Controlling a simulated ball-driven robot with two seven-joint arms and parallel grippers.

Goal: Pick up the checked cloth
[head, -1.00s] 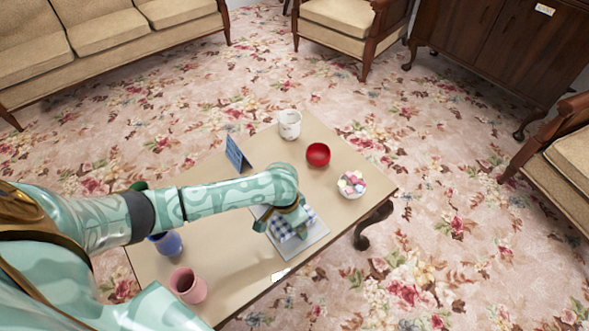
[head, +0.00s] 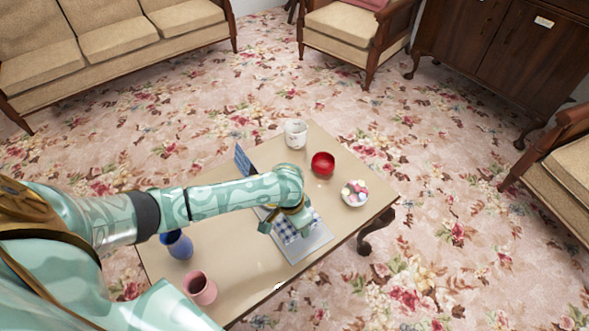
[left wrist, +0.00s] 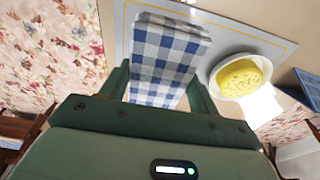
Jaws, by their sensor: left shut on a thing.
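The checked cloth (head: 287,232) is blue and white and lies folded in a strip over the grey tray (head: 312,246) on the coffee table. My left gripper (head: 286,228) reaches over it from above and partly hides it. In the left wrist view the cloth (left wrist: 168,55) runs between the two green fingers of my left gripper (left wrist: 163,88), which is shut on it. The grey tray with its thin yellow line also shows there (left wrist: 121,25). I cannot tell whether the cloth is clear of the tray. My right gripper is not in view.
On the table (head: 235,258) stand a white mug (head: 296,134), red bowl (head: 322,164), bowl of coloured balls (head: 355,193), blue vase (head: 178,245), pink cup (head: 199,288) and blue upright card (head: 243,160). A white dish (left wrist: 222,68) holds something yellow (left wrist: 240,77).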

